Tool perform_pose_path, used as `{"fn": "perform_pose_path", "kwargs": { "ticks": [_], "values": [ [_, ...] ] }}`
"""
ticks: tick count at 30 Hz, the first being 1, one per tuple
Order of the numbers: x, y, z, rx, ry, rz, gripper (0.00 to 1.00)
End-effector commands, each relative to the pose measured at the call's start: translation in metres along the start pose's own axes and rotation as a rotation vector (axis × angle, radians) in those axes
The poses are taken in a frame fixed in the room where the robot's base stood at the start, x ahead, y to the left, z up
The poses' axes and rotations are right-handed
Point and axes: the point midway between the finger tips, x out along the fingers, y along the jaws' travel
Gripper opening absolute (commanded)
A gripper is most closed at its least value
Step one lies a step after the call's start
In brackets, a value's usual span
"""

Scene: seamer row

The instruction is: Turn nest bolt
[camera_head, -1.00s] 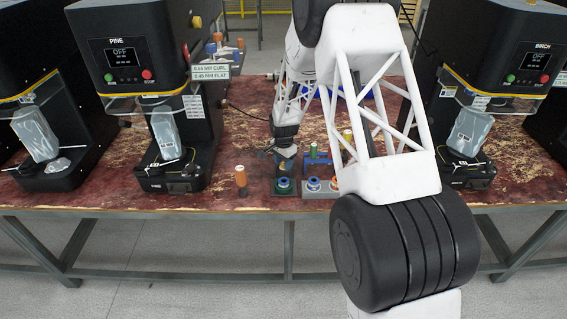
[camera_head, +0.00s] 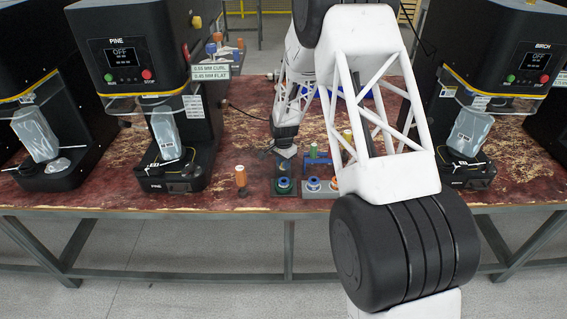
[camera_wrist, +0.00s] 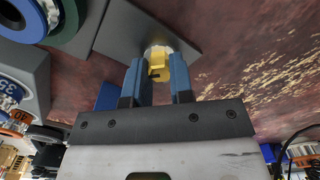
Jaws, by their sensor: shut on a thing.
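In the camera_wrist view a yellow bolt-like piece (camera_wrist: 159,68), which I take for the nest bolt, stands at a pale round spot on a flat grey plate (camera_wrist: 135,32). My gripper (camera_wrist: 157,62) has its two blue fingers on either side of it, shut on it. In the camera_head view my gripper (camera_head: 286,153) is low over the bench, just behind a small dark plate with a blue-and-green ring (camera_head: 284,184). The bolt is too small and covered to make out there.
An orange-brown spool (camera_head: 241,177) stands left of the ring plate. A blue stand (camera_head: 317,160) and a grey plate with more rings (camera_head: 314,185) are close on the right. Black machines marked PINE (camera_head: 140,60) and BIRCH (camera_head: 500,60) flank the work spot.

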Motion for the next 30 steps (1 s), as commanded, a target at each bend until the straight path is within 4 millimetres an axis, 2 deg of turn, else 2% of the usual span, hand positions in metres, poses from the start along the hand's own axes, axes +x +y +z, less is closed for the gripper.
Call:
{"fn": "perform_pose_path", "kwargs": {
  "ticks": [11,30],
  "values": [
    [-0.0002,0.0001,0.0003,-0.180,-0.001,0.000,0.00],
    [0.0007,0.0006,0.0009,-0.769,-0.003,0.002,0.00]
  ]
}}
